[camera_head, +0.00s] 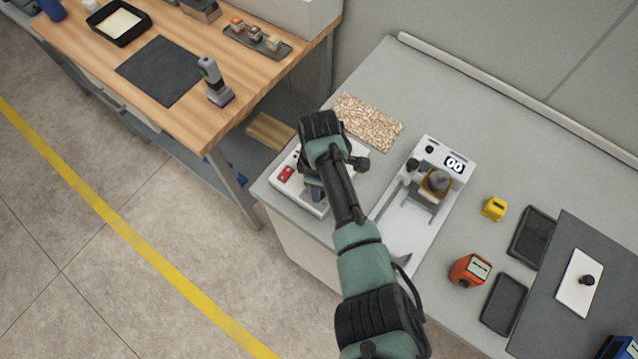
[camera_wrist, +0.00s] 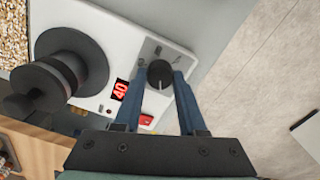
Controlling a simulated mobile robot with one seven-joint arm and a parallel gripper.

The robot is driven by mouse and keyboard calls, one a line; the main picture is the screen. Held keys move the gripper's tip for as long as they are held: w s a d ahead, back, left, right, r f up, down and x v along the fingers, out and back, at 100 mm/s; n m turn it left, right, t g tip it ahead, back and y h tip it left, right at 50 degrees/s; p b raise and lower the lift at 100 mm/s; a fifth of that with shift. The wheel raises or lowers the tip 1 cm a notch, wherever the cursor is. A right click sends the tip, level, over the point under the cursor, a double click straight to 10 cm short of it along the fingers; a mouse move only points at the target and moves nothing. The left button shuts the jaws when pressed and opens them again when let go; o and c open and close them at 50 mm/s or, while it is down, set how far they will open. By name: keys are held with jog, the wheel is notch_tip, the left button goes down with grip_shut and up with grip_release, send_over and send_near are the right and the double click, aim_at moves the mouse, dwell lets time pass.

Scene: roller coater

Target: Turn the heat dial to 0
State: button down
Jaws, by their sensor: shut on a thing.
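The heat dial (camera_wrist: 158,75) is a round black knob with a light pointer mark on the white roller coater panel (camera_wrist: 120,40). My gripper (camera_wrist: 160,82) points down at the panel, with its two blue fingers on either side of the dial and shut on it. In the head view, the white coater unit (camera_head: 315,208) sits at the left front corner of the grey bench, and my arm hides the dial there.
A large black roller knob (camera_wrist: 62,72) stands close to the left of my fingers, and a red switch (camera_wrist: 146,120) lies near them. A second white device (camera_head: 432,190) with a display reading 00 stands right of my arm. A speckled mat (camera_head: 370,122) lies behind.

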dwell(0.5)
jog(key=shift+c, duration=2.4)
grip_release()
notch_tip(320, 180, up, 13)
jog(key=b, duration=0.2)
